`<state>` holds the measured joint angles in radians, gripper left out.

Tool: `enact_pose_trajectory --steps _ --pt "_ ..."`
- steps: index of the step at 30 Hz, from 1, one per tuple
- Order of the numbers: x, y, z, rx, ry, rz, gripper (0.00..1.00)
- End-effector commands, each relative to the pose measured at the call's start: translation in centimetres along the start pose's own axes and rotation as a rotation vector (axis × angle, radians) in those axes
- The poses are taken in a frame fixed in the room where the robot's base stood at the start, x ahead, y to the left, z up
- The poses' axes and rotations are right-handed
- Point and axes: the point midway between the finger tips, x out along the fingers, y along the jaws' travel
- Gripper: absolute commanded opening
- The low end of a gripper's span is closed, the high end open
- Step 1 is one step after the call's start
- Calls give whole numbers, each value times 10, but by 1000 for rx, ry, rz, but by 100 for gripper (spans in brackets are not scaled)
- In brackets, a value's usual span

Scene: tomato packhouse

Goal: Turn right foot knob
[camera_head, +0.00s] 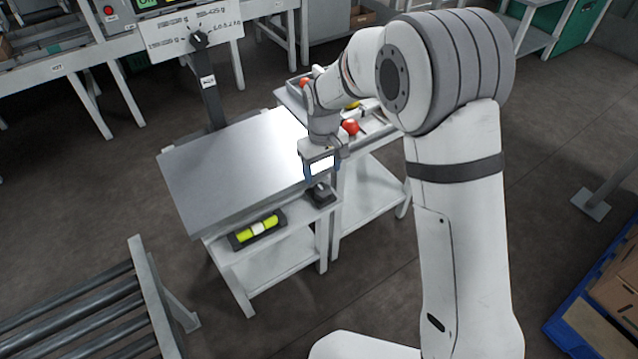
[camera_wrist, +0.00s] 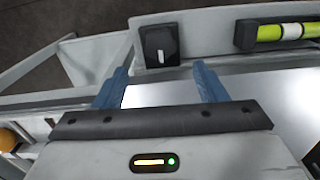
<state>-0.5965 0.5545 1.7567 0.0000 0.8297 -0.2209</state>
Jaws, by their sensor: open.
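The foot knob (camera_head: 320,195) is a small black square block with a pale pointer, on the front right ledge of the scale stand. It shows in the wrist view (camera_wrist: 160,45) at top centre, its pointer roughly upright. My gripper (camera_wrist: 162,78) is open, with its two blue fingers apart and nothing between them. In the head view my gripper (camera_head: 322,168) is above and just behind the knob, near the plate's right edge. The fingers appear apart from the knob. A spirit level (camera_head: 257,229) with a yellow-green vial lies on the same ledge, left of the knob; its bubble is unclear.
The shiny metal weighing plate (camera_head: 215,175) fills the stand's top. A post with a sign (camera_head: 195,32) stands behind it. A side table with red tomatoes (camera_head: 350,127) adjoins on the right. A roller conveyor (camera_head: 85,315) is at front left.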

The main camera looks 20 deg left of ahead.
Motion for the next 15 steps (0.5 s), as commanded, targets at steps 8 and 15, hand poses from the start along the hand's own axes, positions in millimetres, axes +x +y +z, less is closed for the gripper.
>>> enact_pose_trajectory --steps 8,15 --pt "47 -2 1 -3 -4 -1 65" --pt "69 -2 0 -3 -1 0 65"
